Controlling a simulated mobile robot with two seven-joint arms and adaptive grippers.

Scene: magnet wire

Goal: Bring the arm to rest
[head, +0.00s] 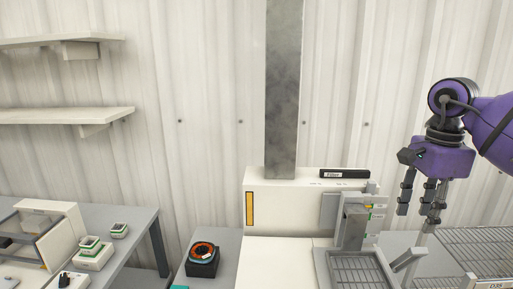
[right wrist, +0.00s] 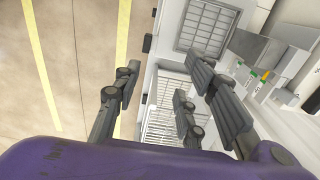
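My right arm, purple, comes in from the right in the head view. Its right gripper (head: 424,205) points down with its dark fingers spread, above and to the right of the white machine. In the right wrist view the right gripper (right wrist: 160,84) has its fingers apart and nothing between them. My left gripper is in neither view.
The white machine (head: 262,252) has a slotted grey tray (head: 358,268) in front, also seen in the right wrist view (right wrist: 207,27). A wire rack (head: 478,243) stands at right. An orange-and-black coil (head: 203,249) sits on a grey table. Shelves (head: 60,115) hang at left.

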